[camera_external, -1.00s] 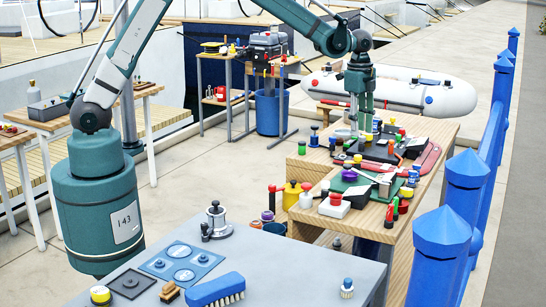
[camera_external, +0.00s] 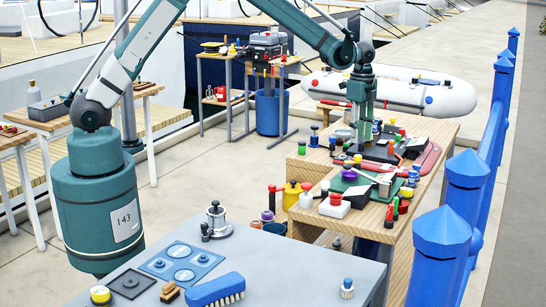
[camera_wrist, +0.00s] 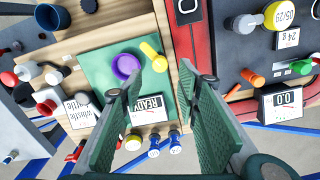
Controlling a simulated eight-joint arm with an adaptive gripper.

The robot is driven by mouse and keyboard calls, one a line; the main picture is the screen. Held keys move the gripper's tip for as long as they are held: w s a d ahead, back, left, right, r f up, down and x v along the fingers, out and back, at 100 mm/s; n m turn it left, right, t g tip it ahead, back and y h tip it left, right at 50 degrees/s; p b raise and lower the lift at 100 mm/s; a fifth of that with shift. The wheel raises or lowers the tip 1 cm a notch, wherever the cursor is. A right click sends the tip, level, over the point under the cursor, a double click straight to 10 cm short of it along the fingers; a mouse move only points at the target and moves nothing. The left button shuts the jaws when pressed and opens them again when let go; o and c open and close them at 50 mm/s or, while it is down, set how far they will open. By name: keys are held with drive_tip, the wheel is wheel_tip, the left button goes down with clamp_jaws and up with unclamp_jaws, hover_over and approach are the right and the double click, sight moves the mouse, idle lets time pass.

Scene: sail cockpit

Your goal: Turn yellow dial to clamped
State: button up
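My gripper (camera_wrist: 160,75) is open and empty in the wrist view, its two green ribbed fingers well apart. They hang above the green mat and the red-edged tray. In the outside view my gripper (camera_external: 362,140) is over the far end of the wooden bench. Several yellow parts show in the wrist view: a yellow handle-like piece (camera_wrist: 154,57) on the green mat just beyond the fingertips, a large yellow knob (camera_wrist: 277,15) at upper right, and a yellow cap (camera_wrist: 132,143) below the READY card. I cannot tell which is the dial; no clamped mark is readable.
A purple ring (camera_wrist: 125,67) and a READY card (camera_wrist: 144,108) are on the green mat (camera_wrist: 97,62). The dark tray has a red rim (camera_wrist: 240,110) and holds a 0.0 display (camera_wrist: 281,103). Several bottles and red knobs crowd the bench's near edge.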

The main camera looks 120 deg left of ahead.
sight(358, 156)
drive_tip(key=shift+f, duration=3.7)
drive_tip(key=c, duration=0.9)
